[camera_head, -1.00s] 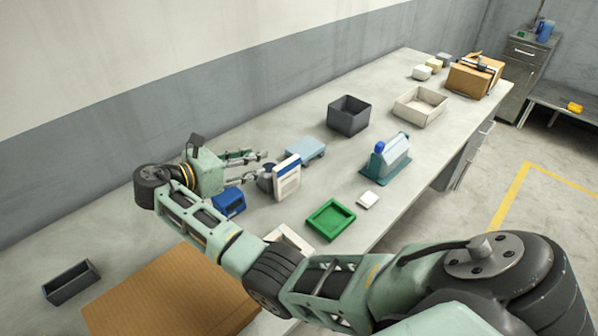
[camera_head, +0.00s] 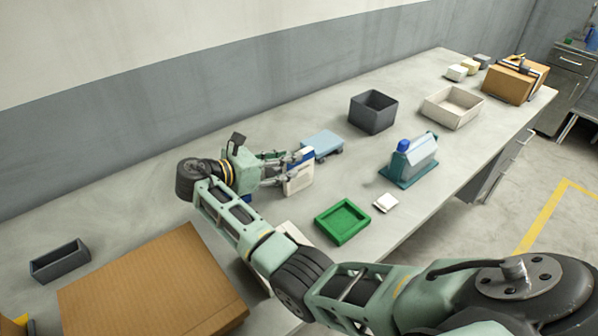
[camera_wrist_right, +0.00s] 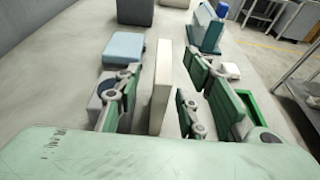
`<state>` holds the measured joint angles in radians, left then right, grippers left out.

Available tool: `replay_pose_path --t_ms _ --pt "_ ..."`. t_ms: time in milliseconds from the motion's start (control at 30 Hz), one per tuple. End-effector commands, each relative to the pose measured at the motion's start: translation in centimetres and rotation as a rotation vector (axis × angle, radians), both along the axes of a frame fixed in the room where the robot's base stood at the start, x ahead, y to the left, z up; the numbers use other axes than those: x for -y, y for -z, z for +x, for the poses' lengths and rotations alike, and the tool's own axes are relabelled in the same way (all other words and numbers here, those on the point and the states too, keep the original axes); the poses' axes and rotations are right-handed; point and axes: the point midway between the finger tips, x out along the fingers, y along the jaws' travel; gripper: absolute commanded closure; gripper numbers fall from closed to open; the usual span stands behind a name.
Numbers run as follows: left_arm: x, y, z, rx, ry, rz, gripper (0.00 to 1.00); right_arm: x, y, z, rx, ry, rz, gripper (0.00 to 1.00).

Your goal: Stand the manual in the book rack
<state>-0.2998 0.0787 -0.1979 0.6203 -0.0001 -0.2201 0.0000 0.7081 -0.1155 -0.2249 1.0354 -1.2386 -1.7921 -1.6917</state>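In the right wrist view the manual (camera_wrist_right: 161,88) shows edge-on between my right gripper's fingers. My right gripper (camera_head: 300,158) is open around it, with a visible gap at least on the right side. The fingers (camera_wrist_right: 162,100) sit low, one on each side. A narrow dark open box (camera_head: 60,262) at the far left may be the book rack; I cannot tell for sure. My left gripper is not in view.
A light blue box (camera_head: 322,143) stands just beyond the manual. A green tray (camera_head: 343,236), a small white block (camera_head: 386,202) and a teal holder (camera_head: 408,163) lie to the right. A dark bin (camera_head: 373,112) is farther back. A large cardboard box (camera_head: 150,285) is near left.

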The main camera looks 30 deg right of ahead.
Motion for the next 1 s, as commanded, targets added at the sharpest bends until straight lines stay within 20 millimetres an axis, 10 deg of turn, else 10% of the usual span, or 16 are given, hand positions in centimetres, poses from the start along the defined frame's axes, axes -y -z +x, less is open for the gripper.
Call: replay_pose_path --t_ms 567,1000 --pt "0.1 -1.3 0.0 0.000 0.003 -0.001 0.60 4.6 1.4 0.0 0.000 -0.001 0.000 0.62" --pt "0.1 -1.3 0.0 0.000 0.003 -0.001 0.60 4.6 1.4 0.0 0.000 -0.001 -0.001 1.00"
